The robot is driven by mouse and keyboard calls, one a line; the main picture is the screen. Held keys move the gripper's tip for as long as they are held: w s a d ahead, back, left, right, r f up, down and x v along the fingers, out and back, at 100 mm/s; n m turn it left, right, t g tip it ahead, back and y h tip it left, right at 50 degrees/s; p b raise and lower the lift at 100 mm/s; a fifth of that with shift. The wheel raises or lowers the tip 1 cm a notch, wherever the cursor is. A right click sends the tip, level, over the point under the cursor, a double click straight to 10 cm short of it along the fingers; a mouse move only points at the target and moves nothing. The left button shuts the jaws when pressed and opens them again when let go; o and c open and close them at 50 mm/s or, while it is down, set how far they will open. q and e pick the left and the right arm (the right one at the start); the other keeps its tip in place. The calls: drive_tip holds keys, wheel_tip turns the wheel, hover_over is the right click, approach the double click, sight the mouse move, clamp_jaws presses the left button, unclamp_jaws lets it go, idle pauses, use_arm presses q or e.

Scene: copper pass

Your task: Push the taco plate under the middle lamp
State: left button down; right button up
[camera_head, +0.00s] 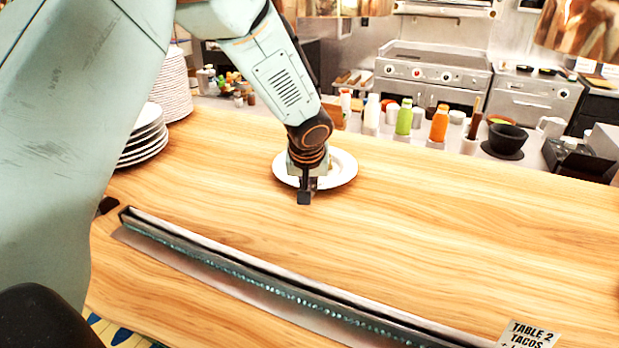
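A white round plate (346,168) lies on the wooden counter, near its far edge. My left arm reaches in from the left, and its gripper (304,190) points down at the plate's near left side. The gripper hides much of the plate, and a bit of yellowish food shows beside it. Only one dark fingertip shows clearly, so I cannot tell whether the fingers are apart or touch the plate. Copper lamps hang at the top edge, one near the centre (345,6) and one at the right (587,28), both cut off. My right gripper is not in view.
Stacks of white plates (143,140) stand at the left. A metal ticket rail (270,280) crosses the near counter, with a "Table 2 tacos" ticket (528,334) at its right end. The counter (460,220) right of the plate is clear. Bottles (404,117) stand beyond it.

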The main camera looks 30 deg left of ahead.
use_arm(q)
drive_tip(key=shift+s+d+r, duration=0.25)
drive_tip(key=shift+s+r, duration=0.05)
drive_tip(key=shift+r, duration=0.05)
drive_tip(key=shift+w+a+f, duration=0.2)
drive_tip(key=shift+w+f, duration=0.1)
drive_tip(key=shift+w, duration=0.05)
drive_tip(key=shift+s+d+r, duration=0.15)
drive_tip(key=shift+s+r, duration=0.1)
drive_tip(key=shift+r, duration=0.35)
drive_tip(key=shift+r+p, duration=0.3)
drive_tip(key=shift+p, duration=0.1)
drive_tip(key=shift+w, duration=0.25)
drive_tip(key=s+d+b, duration=0.1)
drive_tip(key=s, duration=0.2)
drive_tip(key=s+d+b, duration=0.1)
drive_tip(key=s+d, duration=0.1)
drive_tip(key=s, duration=0.2)
drive_tip(key=s+d+b, duration=0.1)
drive_tip(key=s+d, duration=0.1)
drive_tip(key=s, duration=0.2)
drive_tip(key=shift+r, duration=0.15)
drive_tip(key=shift+s+d+r, duration=0.1)
drive_tip(key=shift+s, duration=0.3)
drive_tip(key=shift+w, duration=0.3)
